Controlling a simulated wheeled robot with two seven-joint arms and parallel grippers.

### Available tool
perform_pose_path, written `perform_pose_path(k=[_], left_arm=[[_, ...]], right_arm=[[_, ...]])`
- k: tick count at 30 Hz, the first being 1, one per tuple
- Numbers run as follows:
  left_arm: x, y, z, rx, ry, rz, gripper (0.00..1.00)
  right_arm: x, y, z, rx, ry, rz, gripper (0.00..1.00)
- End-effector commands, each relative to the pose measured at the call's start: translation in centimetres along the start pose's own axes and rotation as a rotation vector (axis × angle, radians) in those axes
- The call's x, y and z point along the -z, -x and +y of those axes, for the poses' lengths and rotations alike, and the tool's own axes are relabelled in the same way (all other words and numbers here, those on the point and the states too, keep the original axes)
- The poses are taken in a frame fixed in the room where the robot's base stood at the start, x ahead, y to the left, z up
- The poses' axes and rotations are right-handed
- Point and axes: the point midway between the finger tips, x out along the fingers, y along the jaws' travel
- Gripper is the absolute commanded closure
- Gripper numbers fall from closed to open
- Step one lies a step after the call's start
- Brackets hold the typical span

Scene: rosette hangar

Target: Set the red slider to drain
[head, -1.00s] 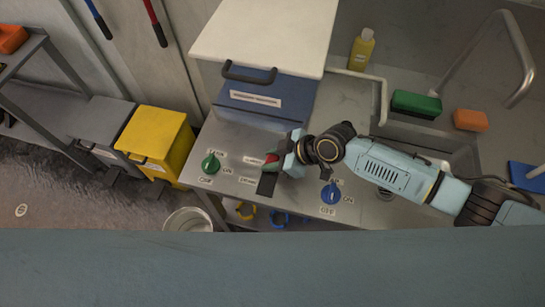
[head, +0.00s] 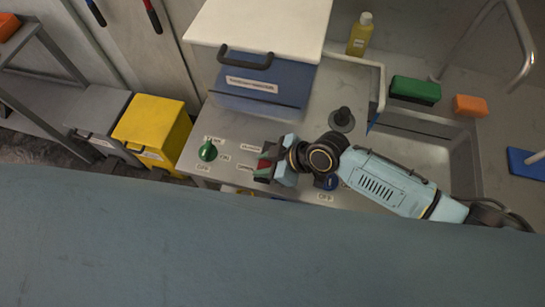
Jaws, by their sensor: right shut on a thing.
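The red slider (head: 263,164) is on the grey metal counter panel in the head view, just right of two small white labels (head: 250,149) that are too small to read. It is beside the lower label, on a short black track mostly hidden by the gripper. My right gripper (head: 267,165) is shut on the red slider, reaching in from the right. My left gripper is not in view.
A green knob (head: 208,151) is left of the slider; a blue knob (head: 331,183) is partly behind my right wrist. A blue box with a white lid (head: 262,85) stands behind. The sink (head: 440,146) is right; a yellow bin (head: 152,133) is left.

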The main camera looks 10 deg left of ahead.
Motion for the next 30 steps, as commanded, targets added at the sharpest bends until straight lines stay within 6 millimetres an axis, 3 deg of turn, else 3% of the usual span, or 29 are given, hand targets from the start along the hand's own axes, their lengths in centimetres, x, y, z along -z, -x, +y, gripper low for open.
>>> perform_pose_path(k=[4,5,10,22,30], left_arm=[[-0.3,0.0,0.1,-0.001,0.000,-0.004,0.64],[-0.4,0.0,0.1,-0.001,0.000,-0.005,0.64],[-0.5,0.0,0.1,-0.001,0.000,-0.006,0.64],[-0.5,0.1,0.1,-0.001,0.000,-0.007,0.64],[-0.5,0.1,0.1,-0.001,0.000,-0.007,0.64]], right_arm=[[0.0,0.0,-0.1,0.001,0.001,0.000,1.00],[0.0,0.0,-0.1,0.001,0.001,0.000,0.68],[0.0,0.1,0.0,-0.001,-0.001,0.000,0.47],[-0.1,0.9,0.1,-0.003,-0.001,0.000,0.47],[-0.1,5.9,0.0,-0.004,0.002,-0.001,0.47]])
